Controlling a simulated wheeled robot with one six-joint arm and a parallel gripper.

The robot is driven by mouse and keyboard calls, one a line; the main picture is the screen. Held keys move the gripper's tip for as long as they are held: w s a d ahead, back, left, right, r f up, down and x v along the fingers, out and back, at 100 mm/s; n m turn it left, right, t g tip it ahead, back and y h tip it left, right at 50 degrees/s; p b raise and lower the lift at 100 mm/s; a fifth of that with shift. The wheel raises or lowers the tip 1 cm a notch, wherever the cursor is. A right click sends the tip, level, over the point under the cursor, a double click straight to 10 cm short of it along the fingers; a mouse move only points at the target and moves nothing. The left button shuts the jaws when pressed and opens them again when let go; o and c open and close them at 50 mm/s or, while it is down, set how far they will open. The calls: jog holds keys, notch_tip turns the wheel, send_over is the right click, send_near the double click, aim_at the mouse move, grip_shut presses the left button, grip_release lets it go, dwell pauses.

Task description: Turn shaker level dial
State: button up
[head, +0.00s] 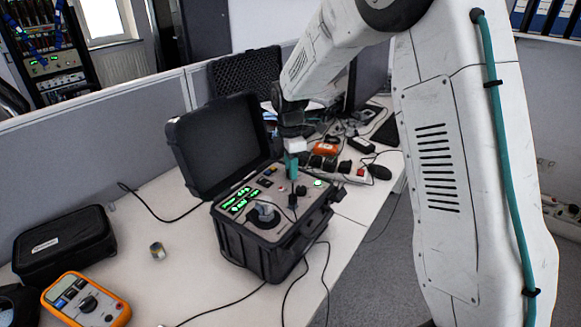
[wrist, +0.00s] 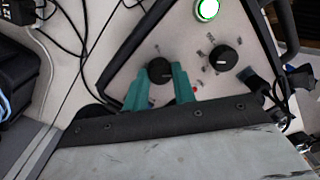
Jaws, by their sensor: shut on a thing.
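The shaker unit is a black open case (head: 262,252) on the desk, with a panel of green displays, buttons and knobs. In the wrist view, a round black dial (wrist: 159,69) sits between the teal fingertips of my gripper (wrist: 162,79), which are shut on its sides. A second black dial (wrist: 223,58) with a white pointer mark stands just right of it, untouched. In the head view, my gripper (head: 291,166) reaches down onto the panel's far side, and its fingers hide the held dial. I cannot tell which dial is the level dial, as the labels are too small.
A lit green button (wrist: 207,9) is above the dials in the wrist view. The raised lid (head: 220,145) stands at the panel's left. An orange multimeter (head: 86,301) and a black pouch (head: 64,243) lie at left. Cables and a power strip (head: 345,172) crowd the right.

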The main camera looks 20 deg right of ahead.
jog(key=shift+m, duration=0.4)
jog(key=m, duration=1.2)
jog(key=shift+d+m+y, duration=0.1)
jog(key=shift+m+y, duration=0.2)
jog(key=shift+m, duration=0.1)
jog(key=m, duration=0.6)
jog(key=shift+t, duration=0.3)
jog(key=m, duration=0.7)
jog(key=shift+s, duration=0.1)
jog(key=o, duration=1)
